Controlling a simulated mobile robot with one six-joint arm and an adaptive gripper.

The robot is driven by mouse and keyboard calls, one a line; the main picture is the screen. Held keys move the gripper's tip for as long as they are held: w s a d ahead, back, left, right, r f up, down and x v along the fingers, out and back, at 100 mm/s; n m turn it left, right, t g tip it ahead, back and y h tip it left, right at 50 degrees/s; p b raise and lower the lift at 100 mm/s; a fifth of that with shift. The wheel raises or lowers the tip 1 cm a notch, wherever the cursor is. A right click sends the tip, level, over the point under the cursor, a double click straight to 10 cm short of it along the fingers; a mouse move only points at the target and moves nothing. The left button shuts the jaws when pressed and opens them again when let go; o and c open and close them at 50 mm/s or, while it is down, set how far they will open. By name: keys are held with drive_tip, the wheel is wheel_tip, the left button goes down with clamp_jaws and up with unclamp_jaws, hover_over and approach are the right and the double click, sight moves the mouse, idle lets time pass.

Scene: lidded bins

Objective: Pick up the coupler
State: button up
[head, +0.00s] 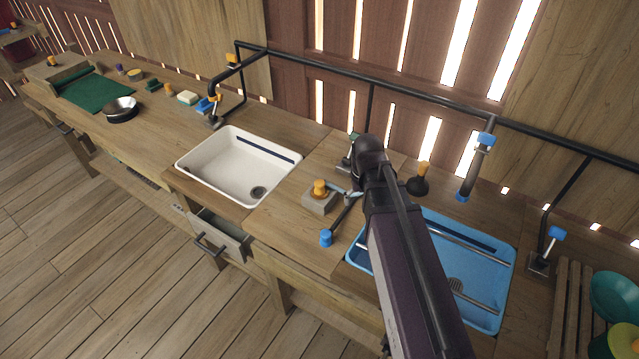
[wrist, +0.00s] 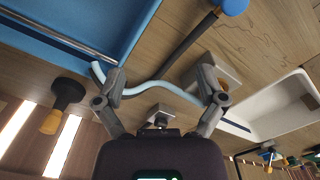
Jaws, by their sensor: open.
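No part is clearly marked as the coupler, so I cannot tell which one it is. My gripper (wrist: 160,84) is open, with its fingers spread wide. In the wrist view, a pale blue curved tube (wrist: 180,92) crosses the space between the fingers; I cannot tell whether they touch it. A dark rod with a blue end (wrist: 190,45) lies beyond the gap. A grey block (wrist: 226,75) is partly hidden behind the right finger; in the head view it carries an orange knob (head: 320,187). The rod's blue end (head: 326,239) shows left of my arm. My gripper (head: 355,182) is partly hidden there.
A blue sink (head: 508,268) is partly behind my arm. A white sink (head: 215,160) lies to the left. A black plunger with an orange handle (head: 418,184) stands behind the blue sink. A dark pipe rail (head: 400,92) runs along the wall. A drawer (head: 222,236) hangs open.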

wheel_tip(320, 180, up, 7)
drive_tip(key=n+p, duration=0.2)
drive_tip(key=p, duration=0.4)
hover_over(320, 183)
drive_tip(key=shift+a, duration=0.15)
drive_tip(key=shift+f, duration=0.2)
wheel_tip(320, 183, down, 8)
drive_tip(key=b, duration=0.9)
drive_tip(key=shift+f, duration=0.15)
drive_tip(key=shift+f+b, duration=2.5)
drive_tip(key=shift+f, duration=0.1)
clamp_jaws()
